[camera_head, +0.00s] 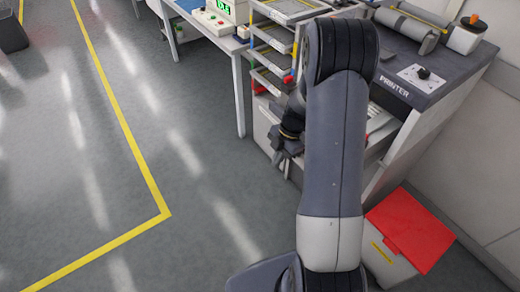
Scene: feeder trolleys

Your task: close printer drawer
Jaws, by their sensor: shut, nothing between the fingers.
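The printer (440,92) stands at the upper right, with a dark top lettered PRINTER. Below its top, a pale drawer-like part (378,124) shows just right of my arm. My arm hides much of the printer's front, so I cannot tell how far the drawer is out. My gripper (284,164) is left of my arm, low in front of the shelf unit, pointing down. It looks shut and empty. I cannot tell whether it touches anything.
A tray rack (272,60) with coloured clips stands left of the printer. A table (215,45) with a green display is further left. A red-lidded bin (400,232) stands at the lower right. Open grey floor with yellow lines (125,125) lies left.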

